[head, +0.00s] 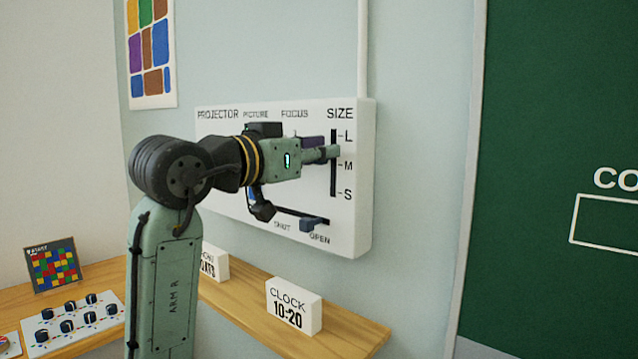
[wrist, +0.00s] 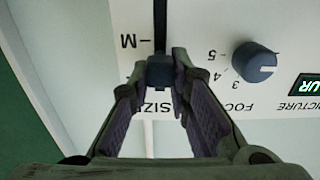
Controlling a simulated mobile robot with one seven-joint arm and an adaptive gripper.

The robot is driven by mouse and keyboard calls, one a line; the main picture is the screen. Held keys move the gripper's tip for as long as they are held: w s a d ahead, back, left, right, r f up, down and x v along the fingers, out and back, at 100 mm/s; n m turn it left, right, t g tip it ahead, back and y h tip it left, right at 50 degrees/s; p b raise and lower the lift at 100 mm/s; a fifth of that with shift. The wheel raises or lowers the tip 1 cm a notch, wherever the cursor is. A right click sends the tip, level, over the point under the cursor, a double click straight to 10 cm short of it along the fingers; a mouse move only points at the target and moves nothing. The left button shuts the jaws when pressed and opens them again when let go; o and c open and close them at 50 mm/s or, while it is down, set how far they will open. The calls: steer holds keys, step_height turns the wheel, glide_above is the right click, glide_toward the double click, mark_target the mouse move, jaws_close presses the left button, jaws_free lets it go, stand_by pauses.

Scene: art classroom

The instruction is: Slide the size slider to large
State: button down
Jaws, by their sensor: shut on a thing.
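The white projector panel (head: 360,215) is on the wall. Its vertical size slider slot (head: 333,184) is at the right, marked L at top, M in the middle and S at bottom. My gripper (head: 334,152) is at the slot, between the L and M marks. In the wrist view, which is upside down to the lettering, my gripper (wrist: 164,76) is shut on the dark size slider knob (wrist: 160,72). The knob sits off the M mark, toward the SIZE label. The L mark is hidden behind the fingers there.
The focus dial (wrist: 253,62) is beside the gripper. A horizontal shut/open slider has a blue-grey knob (head: 313,223) lower on the panel. Below, a wooden shelf (head: 350,338) carries a clock block (head: 294,307). A green board (head: 560,120) is at the right.

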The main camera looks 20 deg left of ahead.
mark_target(334, 125)
step_height(334, 125, up, 4)
steer(key=shift+r, duration=0.1)
steer(key=c, duration=1.5)
jaws_free()
steer(key=v, duration=1.2)
